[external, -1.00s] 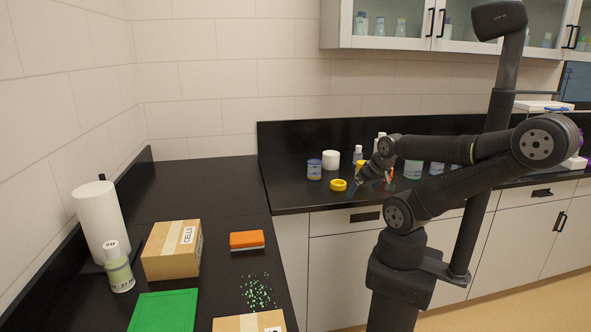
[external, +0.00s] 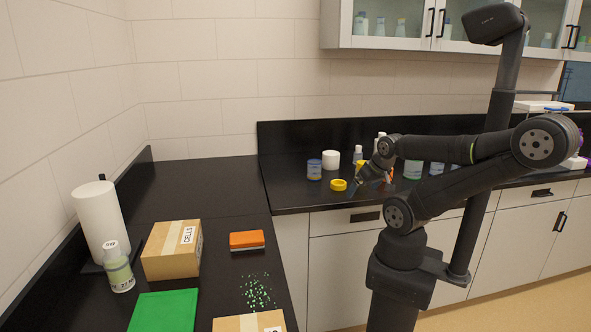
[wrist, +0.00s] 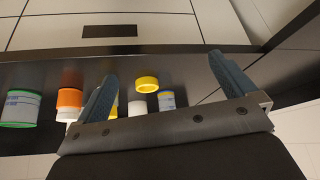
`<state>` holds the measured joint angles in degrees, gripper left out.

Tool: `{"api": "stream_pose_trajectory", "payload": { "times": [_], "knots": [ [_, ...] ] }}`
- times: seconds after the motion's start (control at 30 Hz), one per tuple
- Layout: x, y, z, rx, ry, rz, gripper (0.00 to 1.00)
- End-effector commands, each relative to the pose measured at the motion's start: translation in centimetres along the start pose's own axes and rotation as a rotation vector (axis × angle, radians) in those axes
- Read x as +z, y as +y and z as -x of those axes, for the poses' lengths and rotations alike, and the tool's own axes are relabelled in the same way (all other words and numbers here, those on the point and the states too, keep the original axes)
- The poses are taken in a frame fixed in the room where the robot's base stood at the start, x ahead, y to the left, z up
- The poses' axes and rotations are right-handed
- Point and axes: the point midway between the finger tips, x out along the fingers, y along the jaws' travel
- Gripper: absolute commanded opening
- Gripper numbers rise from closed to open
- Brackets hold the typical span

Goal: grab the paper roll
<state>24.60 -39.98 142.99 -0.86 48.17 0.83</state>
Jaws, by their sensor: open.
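The paper roll (external: 101,218) is white and stands upright on a dark holder at the far left of the black counter in the external view. It is not in the wrist view. My gripper (external: 362,184) is far to the right of it, over the back counter close to a yellow ring-shaped lid (external: 338,185). In the wrist view my gripper (wrist: 164,75) is open, its two blue-grey fingers wide apart with nothing held. The yellow lid (wrist: 147,84) shows between the fingers, beyond them.
A wash bottle (external: 118,268) stands right in front of the roll. A cardboard box (external: 170,262), an orange sponge (external: 246,240), a green mat (external: 164,310) and scattered green bits (external: 257,290) lie nearby. Several jars crowd the back counter. The left counter's far part is clear.

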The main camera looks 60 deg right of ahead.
Motion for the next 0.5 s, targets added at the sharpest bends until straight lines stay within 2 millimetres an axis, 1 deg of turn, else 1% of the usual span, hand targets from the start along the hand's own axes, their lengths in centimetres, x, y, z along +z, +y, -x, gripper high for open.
{"api": "stream_pose_trajectory", "payload": {
  "times": [0.07,0.17,0.27,0.37,0.5],
  "knots": [
    [0.0,0.0,0.0,0.0,0.0,-0.001,1.0],
    [-0.7,0.1,0.3,0.003,-0.006,-0.016,1.0],
    [-2.6,0.3,0.9,0.011,-0.022,-0.062,1.0],
    [-5.8,0.8,1.8,0.024,-0.047,-0.138,1.0],
    [-10.9,1.7,2.7,0.05,-0.085,-0.266,1.0]
  ]
}}
